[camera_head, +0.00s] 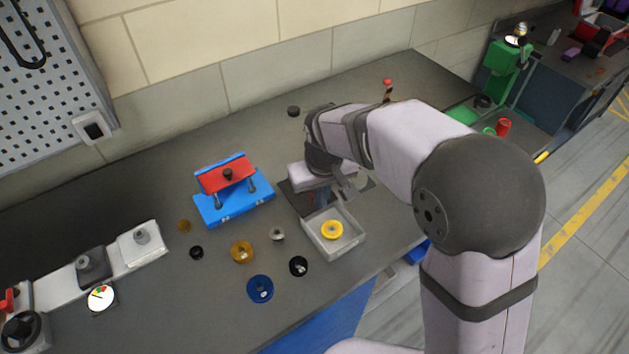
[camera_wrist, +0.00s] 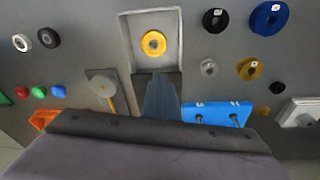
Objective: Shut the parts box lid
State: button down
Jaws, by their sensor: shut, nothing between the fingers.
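The parts box (camera_head: 352,243) is a small light grey open box, with a yellow ring (camera_head: 332,230) lying inside. Its open top also shows at the upper middle of the wrist view (camera_wrist: 128,38). A dark brown panel (camera_head: 296,203), seemingly the lid, lies back from the box's far edge, so the box is open. My gripper (camera_head: 323,203) is shut and empty, over this panel just behind the box. In the wrist view my gripper (camera_wrist: 160,80) covers much of the panel, and whether it touches is unclear.
A blue fixture (camera_head: 235,207) with a red top bar stands left of the box. Several loose rings and discs, including a blue one (camera_head: 260,289), lie left and in front. A grey block with a round knob (camera_wrist: 102,88) is close beside my gripper.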

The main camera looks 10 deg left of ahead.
jog(key=w+a+r+m+t, duration=0.1)
jog(key=w+a+r+m, duration=0.1)
jog(key=w+r, duration=0.4)
jog(key=shift+w+a+r+m+t+y, duration=0.3)
jog(key=shift+w+a+r+m+t, duration=0.1)
jog(key=shift+r, duration=0.55)
jog(key=shift+f, duration=0.1)
jog(key=p+x, duration=0.3)
jog(key=x, duration=0.6)
jog(key=shift+w+f+p, duration=0.1)
jog(key=shift+f+p, duration=0.2)
jog(key=shift+f, duration=0.1)
jog(key=s, duration=0.1)
jog(key=s+p, duration=0.1)
jog(key=shift+s+d, duration=0.3)
jog(key=shift+d, duration=0.1)
jog(key=shift+s+d+f+p, duration=0.15)
jog(key=shift+s+f+p, duration=0.15)
jog(key=shift+s, duration=0.25)
